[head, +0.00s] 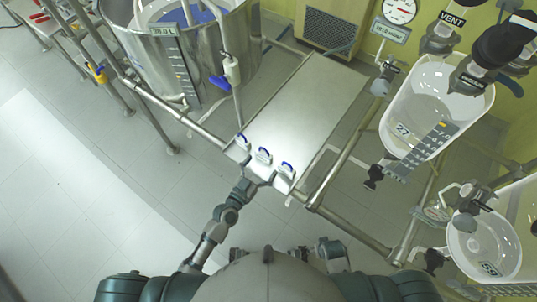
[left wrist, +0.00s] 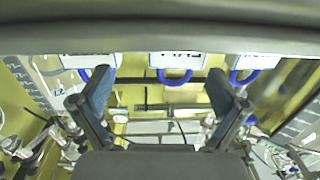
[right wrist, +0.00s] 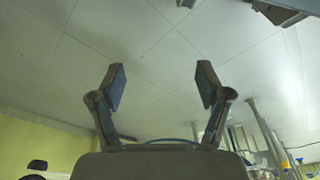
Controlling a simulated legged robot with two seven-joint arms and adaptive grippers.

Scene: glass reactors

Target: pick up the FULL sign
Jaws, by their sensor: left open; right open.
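Three small white signs with blue loop handles sit in a row along the near edge of the metal table: a left sign (head: 243,142), a middle sign (head: 263,156) and a right sign (head: 287,170). Their lettering is too small or cut off to tell which is the FULL sign. My left gripper (head: 254,178) is just in front of the row, near the middle sign. In the left wrist view its fingers (left wrist: 158,90) are apart and empty, with a blue handle (left wrist: 175,76) showing between them. My right gripper (right wrist: 160,85) is open and empty, away from the signs.
The metal table (head: 300,105) is bare behind the signs. A steel vessel (head: 200,60) stands to its left. Glass reactors (head: 425,105) with valves stand on a pipe frame to the right. Open tiled floor (head: 80,200) lies at left.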

